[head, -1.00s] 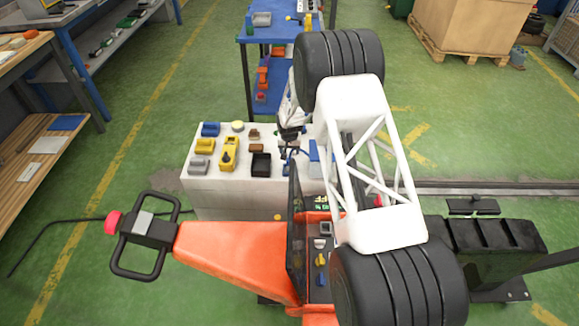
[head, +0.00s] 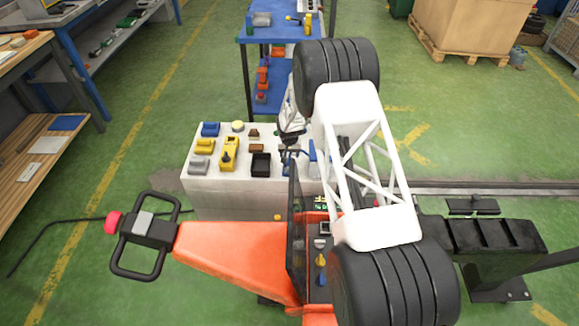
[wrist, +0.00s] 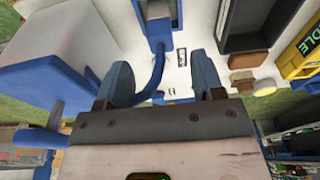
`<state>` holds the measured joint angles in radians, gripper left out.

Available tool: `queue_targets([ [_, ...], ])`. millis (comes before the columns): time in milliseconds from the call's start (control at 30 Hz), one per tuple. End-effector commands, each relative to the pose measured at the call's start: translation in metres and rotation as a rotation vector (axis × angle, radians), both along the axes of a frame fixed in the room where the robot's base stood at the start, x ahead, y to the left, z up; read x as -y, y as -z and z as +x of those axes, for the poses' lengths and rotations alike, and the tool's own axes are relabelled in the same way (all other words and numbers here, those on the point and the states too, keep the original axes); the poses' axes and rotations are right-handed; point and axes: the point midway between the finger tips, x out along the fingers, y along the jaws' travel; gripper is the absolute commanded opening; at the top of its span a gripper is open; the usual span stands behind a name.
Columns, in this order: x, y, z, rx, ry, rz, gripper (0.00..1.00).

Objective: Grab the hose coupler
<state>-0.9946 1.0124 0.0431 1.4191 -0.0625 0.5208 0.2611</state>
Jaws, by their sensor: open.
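A blue fitting with a grey middle (wrist: 157,12) and a curved blue hose (wrist: 158,70) show between my fingers in the wrist view. I take this to be the hose coupler, but no label confirms it. My gripper (wrist: 163,76) is open, with one blue finger on each side of the hose and the fitting beyond the fingertips. I cannot tell whether either finger touches the hose. In the head view my gripper (head: 288,152) is over the right part of the white bench block, and the coupler is too small and covered to make out.
The white block (head: 230,200) carries a black bin (head: 261,165), a yellow device (head: 229,153) and several small parts. A blue-and-white box (wrist: 85,65) stands close left of my fingers in the wrist view. A dark upright panel (head: 294,240) stands in front.

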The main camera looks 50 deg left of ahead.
Motion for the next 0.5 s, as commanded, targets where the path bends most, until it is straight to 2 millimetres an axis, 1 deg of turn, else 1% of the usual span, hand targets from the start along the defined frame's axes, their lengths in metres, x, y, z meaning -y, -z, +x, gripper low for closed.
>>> queue_targets([
  [233, -0.001, 0.004, 0.001, 0.000, 0.000, 0.000, 0.62],
  [500, -0.004, 0.022, 0.004, -0.001, 0.000, -0.001, 0.62],
])
